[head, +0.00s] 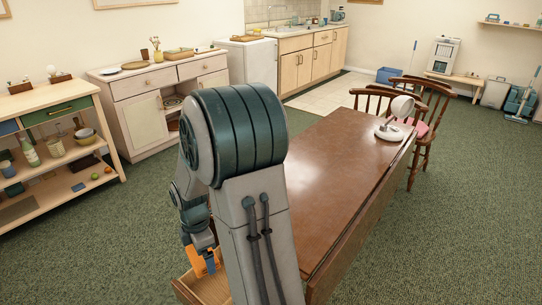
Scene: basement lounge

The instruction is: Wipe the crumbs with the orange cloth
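The brown table (335,160) has a glossy top, partly hidden behind my arm.
A white lamp (390,131) stands at the table's far end. Wooden chairs (421,150) stand beyond it. A shelf cart (60,170) and a white cabinet (145,110) line the left. Green carpet (470,220) is open on the right.

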